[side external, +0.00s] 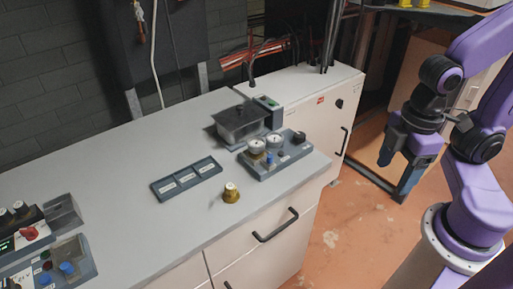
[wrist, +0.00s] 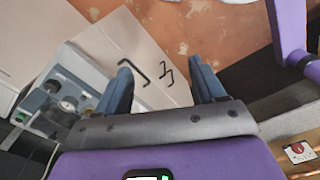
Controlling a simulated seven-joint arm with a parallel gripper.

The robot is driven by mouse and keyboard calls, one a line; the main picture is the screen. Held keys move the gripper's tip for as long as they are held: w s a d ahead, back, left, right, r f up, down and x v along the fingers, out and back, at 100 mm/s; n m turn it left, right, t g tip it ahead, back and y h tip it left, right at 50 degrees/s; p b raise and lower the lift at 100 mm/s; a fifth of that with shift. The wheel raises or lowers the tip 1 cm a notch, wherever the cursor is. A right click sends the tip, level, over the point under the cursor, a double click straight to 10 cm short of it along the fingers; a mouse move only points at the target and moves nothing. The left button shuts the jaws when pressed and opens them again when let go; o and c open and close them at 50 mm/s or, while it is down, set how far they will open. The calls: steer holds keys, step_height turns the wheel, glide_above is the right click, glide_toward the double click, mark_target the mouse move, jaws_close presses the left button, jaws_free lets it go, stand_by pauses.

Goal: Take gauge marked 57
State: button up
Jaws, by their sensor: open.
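Two round white-faced gauges, a left one (side external: 257,147) and a right one (side external: 273,141), sit on a grey panel block (side external: 268,172) at the counter's right end. A third, brass-bodied gauge (side external: 231,192) stands apart on the bare counter, left of the block. I cannot read a 57 on any of them. In the wrist view a pale round gauge face (wrist: 69,103) shows on the block at the left. My gripper (side external: 385,157) hangs right of the counter, beyond its edge and well away from the gauges. In the wrist view my gripper (wrist: 161,72) is open and empty.
A labelled grey tray (side external: 187,179) and a dark box (side external: 240,122) are on the counter (side external: 150,225). Control boxes (side external: 48,245) stand at the left. Drawer handles (side external: 275,226) stick out in front. The counter's middle is clear.

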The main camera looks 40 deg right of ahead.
step_height(320, 180, up, 4)
steer(key=m+y, duration=0.1)
steer(key=m, duration=3.2)
glide_above(256, 141)
steer(key=d, duration=0.2)
steer(key=f, duration=0.5)
steer(key=a+f, duration=0.1)
steer(key=f, duration=0.5)
steer(key=a+f, duration=0.1)
steer(key=f, duration=0.5)
steer(key=shift+r, duration=0.1)
steer(key=c, duration=1)
steer(key=shift+r, duration=0.1)
